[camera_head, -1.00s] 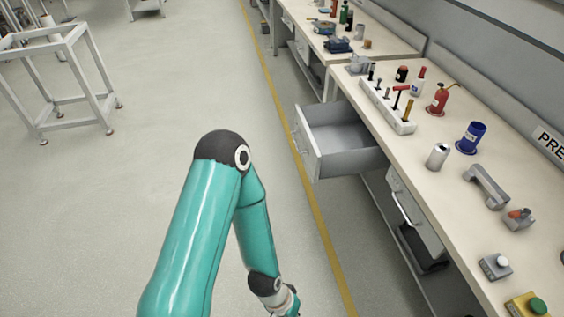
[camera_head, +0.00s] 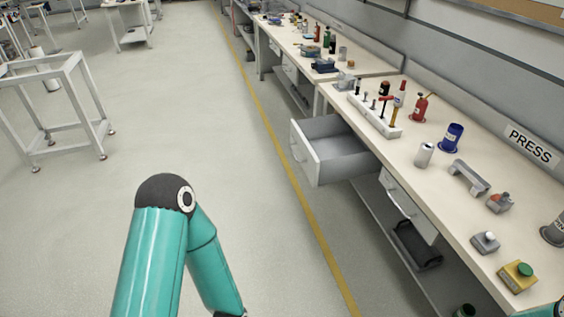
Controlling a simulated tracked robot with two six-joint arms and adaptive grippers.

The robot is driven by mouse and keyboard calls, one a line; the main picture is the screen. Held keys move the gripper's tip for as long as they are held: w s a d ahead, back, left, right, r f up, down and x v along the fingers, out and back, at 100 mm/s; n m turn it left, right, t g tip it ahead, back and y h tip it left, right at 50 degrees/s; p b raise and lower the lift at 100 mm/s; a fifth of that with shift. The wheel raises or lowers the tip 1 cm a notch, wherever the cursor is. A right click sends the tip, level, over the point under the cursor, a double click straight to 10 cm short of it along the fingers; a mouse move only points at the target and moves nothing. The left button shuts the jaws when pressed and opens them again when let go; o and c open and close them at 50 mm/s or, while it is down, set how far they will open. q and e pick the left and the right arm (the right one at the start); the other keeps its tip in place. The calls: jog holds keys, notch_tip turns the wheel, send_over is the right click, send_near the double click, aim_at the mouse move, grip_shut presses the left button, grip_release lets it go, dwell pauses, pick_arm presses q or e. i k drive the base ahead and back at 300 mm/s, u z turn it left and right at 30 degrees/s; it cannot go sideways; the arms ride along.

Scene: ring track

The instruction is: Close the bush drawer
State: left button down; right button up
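The open drawer (camera_head: 318,170) is a grey, empty box with a pale front and a handle on its left face. It sticks out to the left from under the long workbench (camera_head: 462,190), over the floor. I see no label on it that reads "bush". My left arm, teal with a dark elbow joint, stands at the lower left, apart from the drawer. Its gripper is below the picture edge. Only a small teal piece of my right arm shows in the bottom right corner. Its gripper is not in view.
A second, shut drawer (camera_head: 400,203) sits nearer under the bench. Tools, a blue cup (camera_head: 452,137), a can (camera_head: 424,155) and a green button box (camera_head: 518,276) stand on top. A white frame stand (camera_head: 62,105) is at the left. The floor between is clear.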

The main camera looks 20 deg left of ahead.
aim_at(327, 149)
jog(key=i, duration=1)
jog(key=u, duration=0.1)
